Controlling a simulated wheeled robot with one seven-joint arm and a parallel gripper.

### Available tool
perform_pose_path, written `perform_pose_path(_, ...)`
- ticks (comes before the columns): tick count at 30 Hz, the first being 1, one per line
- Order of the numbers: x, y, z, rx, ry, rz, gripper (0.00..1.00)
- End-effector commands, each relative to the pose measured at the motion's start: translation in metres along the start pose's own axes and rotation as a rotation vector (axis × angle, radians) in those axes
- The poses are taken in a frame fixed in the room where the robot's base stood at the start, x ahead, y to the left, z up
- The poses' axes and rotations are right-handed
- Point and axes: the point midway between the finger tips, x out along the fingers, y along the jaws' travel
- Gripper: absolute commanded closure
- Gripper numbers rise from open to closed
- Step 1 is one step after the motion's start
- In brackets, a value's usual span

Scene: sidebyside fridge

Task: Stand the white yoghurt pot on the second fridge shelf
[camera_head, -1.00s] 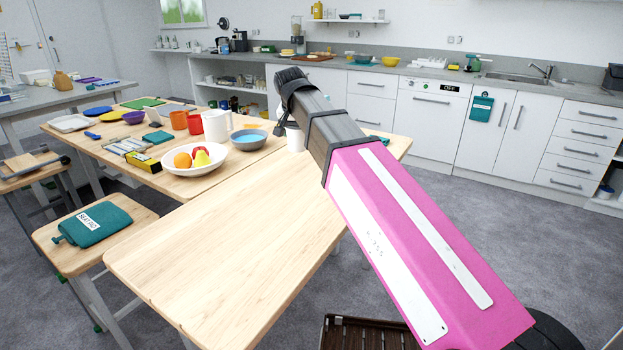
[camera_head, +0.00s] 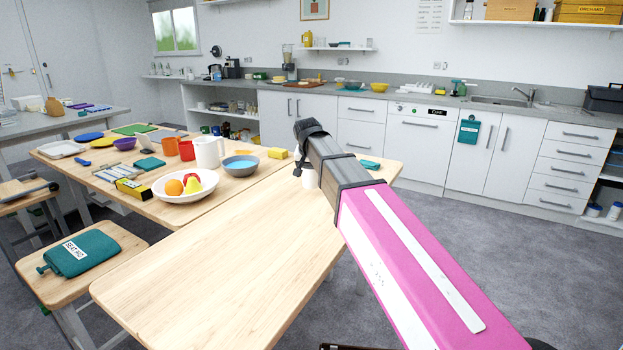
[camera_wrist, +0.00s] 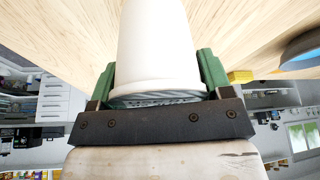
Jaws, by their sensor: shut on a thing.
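The white yoghurt pot (camera_wrist: 158,45) is between the two green fingers of my gripper (camera_wrist: 158,85) in the wrist view. My gripper is shut on it. In the head view a small part of the white pot (camera_head: 309,177) shows beside my arm's end, over the far part of the near wooden table; my arm hides the rest. I cannot tell whether the pot's base touches the table. The fridge and its second shelf are not in view.
The wooden table (camera_head: 200,270) is bare in front. Behind stand a fruit bowl (camera_head: 185,197), a blue-grey bowl (camera_head: 240,166), a white jug (camera_head: 208,152) and a yellow block (camera_head: 277,153). A stool (camera_head: 105,262) is at left. Grey floor (camera_head: 450,230) is clear at right.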

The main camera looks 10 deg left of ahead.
Motion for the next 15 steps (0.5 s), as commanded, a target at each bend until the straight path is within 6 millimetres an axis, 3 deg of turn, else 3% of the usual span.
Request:
perform_pose_path(6, 0.025, 0.000, 0.011, 0.001, -0.001, 0.001, 0.56)
perform_pose_path(15, 0.027, 0.000, 0.012, 0.001, 0.000, 0.000, 0.56)
